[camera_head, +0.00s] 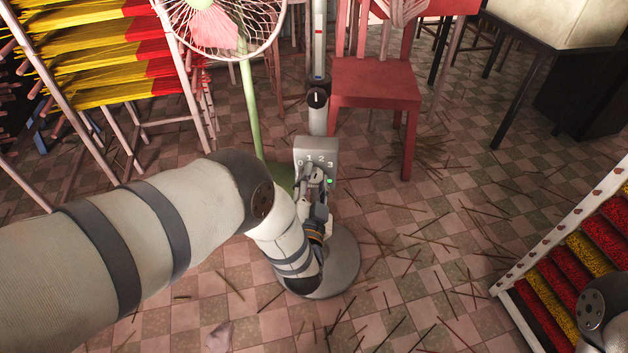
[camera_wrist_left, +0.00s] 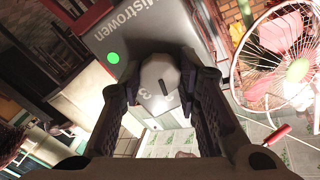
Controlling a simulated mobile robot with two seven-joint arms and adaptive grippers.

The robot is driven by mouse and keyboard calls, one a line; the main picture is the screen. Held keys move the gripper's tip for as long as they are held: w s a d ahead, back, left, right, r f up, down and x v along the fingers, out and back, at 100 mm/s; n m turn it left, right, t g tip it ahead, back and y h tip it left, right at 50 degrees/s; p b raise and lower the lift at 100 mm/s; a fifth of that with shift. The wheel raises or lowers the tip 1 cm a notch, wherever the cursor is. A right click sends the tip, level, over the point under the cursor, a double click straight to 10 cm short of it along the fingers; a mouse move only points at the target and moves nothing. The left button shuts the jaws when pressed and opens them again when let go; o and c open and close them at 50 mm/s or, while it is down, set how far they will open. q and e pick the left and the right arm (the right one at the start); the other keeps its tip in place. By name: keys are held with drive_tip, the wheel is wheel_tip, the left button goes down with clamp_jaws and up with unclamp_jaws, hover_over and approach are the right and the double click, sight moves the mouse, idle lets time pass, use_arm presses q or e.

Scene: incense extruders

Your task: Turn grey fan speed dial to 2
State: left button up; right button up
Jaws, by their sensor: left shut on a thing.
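The grey fan's control box (camera_head: 316,146) stands near the middle of the head view, with 0, 1, 2 and 3 printed on its face and a green light at its right side. The box also shows in the left wrist view (camera_wrist_left: 150,30), with "Mistrowen" lettering. My left gripper (camera_head: 317,180) is at the box's face. In the left wrist view its fingers stand on both sides of the grey dial (camera_wrist_left: 160,72), shut on it. A dark mark shows near the digits, but I cannot tell which setting it points to. My right gripper is not in view.
The grey fan's round base (camera_head: 343,273) is below my left gripper. A green fan with a white cage (camera_head: 222,22) stands behind left. A red chair (camera_head: 375,85) is behind right. Incense racks stand left and lower right. Loose sticks litter the tiled floor.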

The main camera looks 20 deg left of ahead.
use_arm(q)
drive_tip(key=shift+s+f+m, duration=0.1)
drive_tip(key=shift+m, duration=0.4)
drive_tip(key=o, duration=1.2)
drive_tip(key=shift+c, duration=0.2)
drive_tip(key=v, duration=1.2)
